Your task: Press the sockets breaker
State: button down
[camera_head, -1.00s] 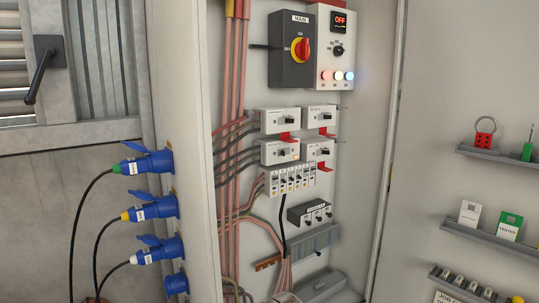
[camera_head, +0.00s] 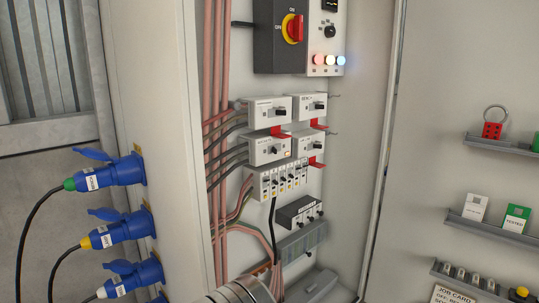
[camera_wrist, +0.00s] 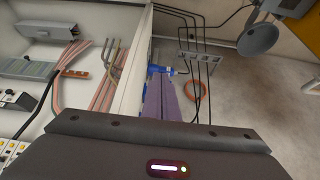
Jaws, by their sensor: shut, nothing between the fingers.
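Four white breaker boxes sit in two rows inside the open cabinet in the head view: upper left (camera_head: 264,110), upper right (camera_head: 307,105), lower left (camera_head: 263,149) and lower right (camera_head: 305,147). Each has a dark toggle. Their labels are too small to read surely, so I cannot tell which is the sockets breaker. A row of small breakers (camera_head: 278,180) sits below them. My gripper (camera_wrist: 160,85) shows in the wrist view as two purple-grey fingers, shut and empty. It is beside the cabinet's pale side wall, apart from the breakers. The head view does not show the fingers.
Blue plugs (camera_head: 112,175) with hanging black cables stick out from the cabinet's left side. A red-and-yellow main switch (camera_head: 292,28) is above the breakers. Red-brown cables (camera_head: 218,70) run down the left. Shelves (camera_head: 490,225) with tags and a padlock hasp (camera_head: 493,126) are at right.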

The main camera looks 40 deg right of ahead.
dwell(0.3)
jog(key=shift+w, duration=0.15)
jog(key=w+d+r+m+t+h, duration=0.15)
jog(key=w+d, duration=0.25)
jog(key=d, duration=0.6)
jog(key=w+d+r+m+g+h, duration=0.1)
jog(key=w+d+m+h, duration=0.3)
jog(key=d, duration=0.7)
jog(key=w+d+r+n+t+y, duration=0.1)
jog(key=w+d+r+n+t, duration=0.2)
jog(key=d+r+n+t, duration=0.3)
jog(key=w+d+r+n+t+y, duration=0.2)
jog(key=d+r+n+t, duration=0.3)
jog(key=d+r+n, duration=0.4)
notch_tip(320, 180, up, 5)
jog(key=w+n, duration=0.1)
jog(key=n, duration=0.6)
jog(key=shift+d+t, duration=0.35)
jog(key=shift+d, duration=0.05)
